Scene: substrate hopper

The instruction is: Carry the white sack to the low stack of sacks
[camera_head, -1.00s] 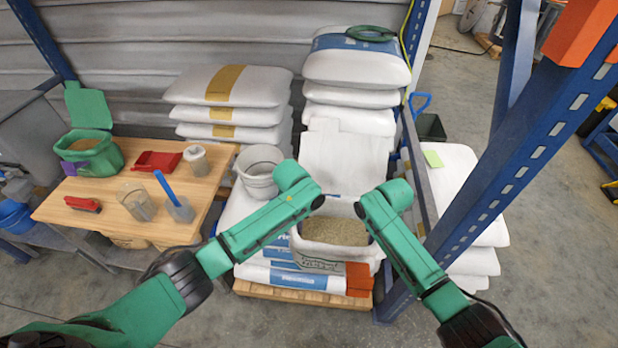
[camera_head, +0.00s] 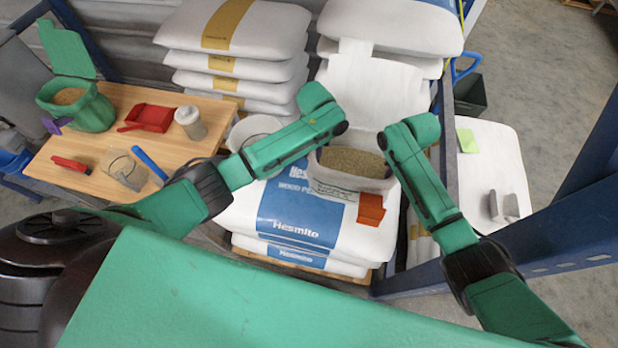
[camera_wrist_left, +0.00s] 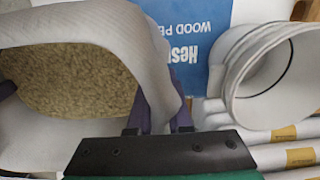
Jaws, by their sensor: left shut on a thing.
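The open white sack (camera_head: 340,184), filled with tan pellets, is between my two arms in the head view, over a blue-and-white Hesmito sack stack (camera_head: 255,225). I cannot tell if it touches that stack. My left gripper (camera_wrist_left: 155,122) is shut on the sack's wall; the sack (camera_wrist_left: 100,25) fills the left of the wrist view.
A white bucket (camera_wrist_left: 245,85) stands beside the sack. Yellow-banded sacks (camera_head: 270,25) and a taller white stack (camera_head: 390,20) stand behind. A wooden table (camera_head: 130,100) with tools is at left. A blue rack beam (camera_head: 570,240) crosses at right.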

